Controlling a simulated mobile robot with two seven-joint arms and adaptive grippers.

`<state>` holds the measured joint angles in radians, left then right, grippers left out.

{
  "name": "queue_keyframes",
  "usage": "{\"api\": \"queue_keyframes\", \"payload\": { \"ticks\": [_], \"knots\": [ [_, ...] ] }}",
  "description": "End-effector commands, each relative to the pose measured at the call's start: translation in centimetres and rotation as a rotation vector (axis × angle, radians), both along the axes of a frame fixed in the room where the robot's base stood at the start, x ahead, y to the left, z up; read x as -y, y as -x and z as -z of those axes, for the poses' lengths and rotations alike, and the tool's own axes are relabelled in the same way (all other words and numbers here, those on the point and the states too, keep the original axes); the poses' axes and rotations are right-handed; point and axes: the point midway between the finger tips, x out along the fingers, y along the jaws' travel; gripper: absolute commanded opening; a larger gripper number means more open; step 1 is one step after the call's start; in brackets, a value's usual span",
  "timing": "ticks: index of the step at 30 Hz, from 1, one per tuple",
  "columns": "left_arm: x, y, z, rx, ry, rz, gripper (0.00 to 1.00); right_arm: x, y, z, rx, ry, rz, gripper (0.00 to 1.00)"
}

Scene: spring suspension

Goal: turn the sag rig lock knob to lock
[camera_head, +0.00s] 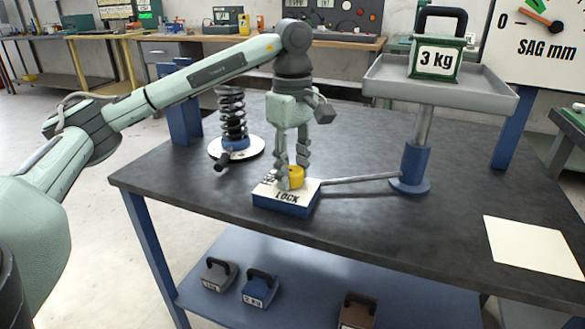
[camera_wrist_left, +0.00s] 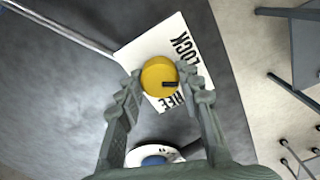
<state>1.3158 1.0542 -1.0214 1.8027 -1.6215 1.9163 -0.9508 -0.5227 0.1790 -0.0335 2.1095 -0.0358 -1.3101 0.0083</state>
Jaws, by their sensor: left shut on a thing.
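The yellow lock knob (camera_head: 296,177) sits on top of a blue box with a white plate (camera_head: 290,200) marked LOCK. My left gripper (camera_head: 292,170) comes down from above and is shut on the knob, one finger on each side. In the left wrist view the knob (camera_wrist_left: 158,74) sits between the fingertips (camera_wrist_left: 160,78). Its dark pointer mark faces the edge of the plate, between the words LOCK and FREE. The fingers partly hide the plate's lettering in the head view. My right gripper is not in view.
A rod joins the box to a blue post (camera_head: 410,168) carrying a grey tray (camera_head: 385,84) with a green 3 kg weight (camera_head: 436,62). A black spring (camera_head: 233,115) stands behind on a white disc. A paper sheet (camera_head: 535,245) lies at right. The sag dial (camera_head: 540,45) is upper right.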

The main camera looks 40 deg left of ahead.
Motion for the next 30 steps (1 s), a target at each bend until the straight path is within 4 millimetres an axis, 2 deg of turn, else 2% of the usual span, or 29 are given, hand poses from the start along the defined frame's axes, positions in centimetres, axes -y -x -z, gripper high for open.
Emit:
{"api": "queue_keyframes", "payload": {
  "ticks": [15, 30],
  "knots": [
    [0.0, 0.0, -0.1, 0.002, -0.001, -0.408, 0.06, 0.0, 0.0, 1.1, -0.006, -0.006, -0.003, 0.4],
    [0.0, 0.0, -0.1, 0.004, 0.0, -0.535, 0.06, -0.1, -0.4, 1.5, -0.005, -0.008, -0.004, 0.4]
  ]
}}
